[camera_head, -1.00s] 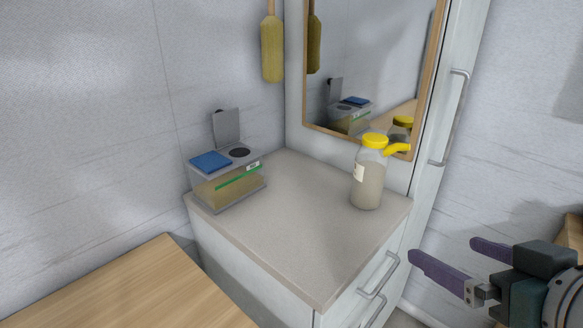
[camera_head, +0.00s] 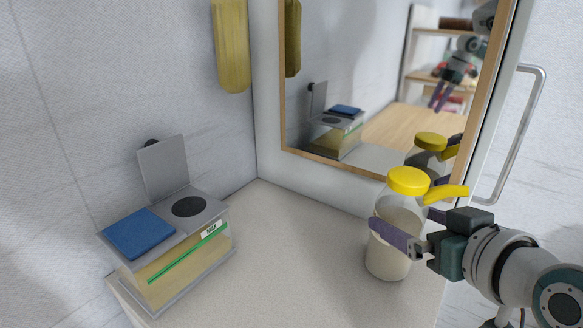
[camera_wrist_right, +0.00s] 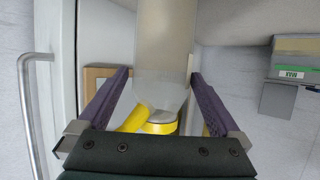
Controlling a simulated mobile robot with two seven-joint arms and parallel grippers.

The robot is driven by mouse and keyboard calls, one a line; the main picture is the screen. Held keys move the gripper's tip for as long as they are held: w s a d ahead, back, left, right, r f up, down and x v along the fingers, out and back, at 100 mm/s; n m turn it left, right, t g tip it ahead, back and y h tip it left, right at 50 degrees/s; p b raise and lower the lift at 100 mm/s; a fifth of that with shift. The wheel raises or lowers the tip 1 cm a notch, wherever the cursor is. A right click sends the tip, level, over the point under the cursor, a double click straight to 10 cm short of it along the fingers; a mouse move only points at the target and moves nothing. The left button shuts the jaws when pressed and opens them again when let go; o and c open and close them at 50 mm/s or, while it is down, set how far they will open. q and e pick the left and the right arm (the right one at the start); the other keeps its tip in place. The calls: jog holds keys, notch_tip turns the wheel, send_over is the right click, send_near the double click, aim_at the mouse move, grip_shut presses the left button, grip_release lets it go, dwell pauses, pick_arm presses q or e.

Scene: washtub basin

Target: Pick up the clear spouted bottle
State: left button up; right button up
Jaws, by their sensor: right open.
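The clear spouted bottle (camera_head: 392,258) stands upright on the counter, with a yellow lid and a yellow spout pointing right. In the right wrist view the bottle (camera_wrist_right: 166,55) lies between the fingers, its yellow spout and lid near the palm. My right gripper (camera_head: 405,228) is open, with one purple finger in front of the bottle and the other mostly hidden behind it. In the right wrist view my right gripper (camera_wrist_right: 160,100) has a finger on each side of the bottle; whether either touches is unclear. My left gripper is not in view.
A clear box with a blue pad and raised grey flap (camera_head: 170,245) stands at the counter's left. A wood-framed mirror (camera_head: 335,158) is close behind the bottle. A cabinet handle (camera_head: 528,130) is at right. The counter (camera_head: 290,265) between box and bottle is clear.

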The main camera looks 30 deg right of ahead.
jog(key=x, duration=0.5)
jog(key=shift+w+r+b, duration=0.15)
jog(key=shift+w+b, duration=0.15)
jog(key=shift+b, duration=0.1)
jog(key=c, duration=1.2)
jog(key=shift+r, duration=0.1)
jog(key=shift+r, duration=0.1)
